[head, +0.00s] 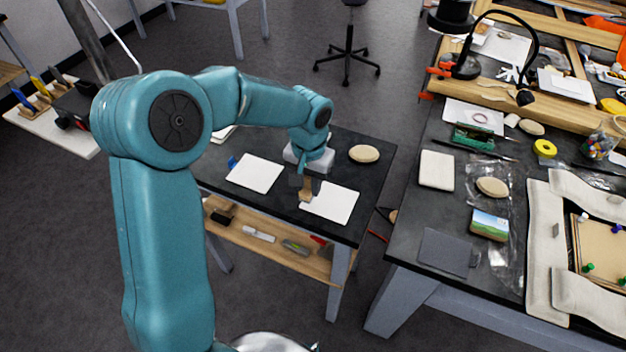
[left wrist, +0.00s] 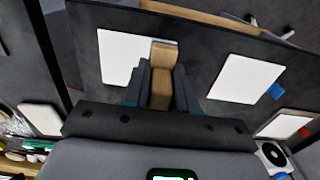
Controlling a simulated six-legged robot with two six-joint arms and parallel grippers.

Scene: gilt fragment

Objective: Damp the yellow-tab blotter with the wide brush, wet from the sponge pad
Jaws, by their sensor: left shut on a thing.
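My left gripper (head: 306,182) is shut on the wide brush (head: 305,194), a tan block-like thing pointing down. In the left wrist view the brush (left wrist: 162,85) stands between the fingers (left wrist: 161,90). Its end overlaps the edge of a white blotter (head: 335,204), also in the left wrist view (left wrist: 119,50); I cannot tell whether they touch. No yellow tab shows on this blotter; a part is hidden by the brush and gripper. A second white blotter (head: 256,174) has a blue tab (head: 232,162). A beige oval pad (head: 365,154), perhaps the sponge pad, lies behind the gripper. My right gripper is not in view.
A third pale sheet (left wrist: 283,124) lies beyond the blue-tab blotter. A wooden shelf (head: 275,242) with small tools sits below the dark tabletop (head: 372,190). A gap separates it from the cluttered bench at right, with a grey card (head: 445,252) and a small landscape picture (head: 489,225).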

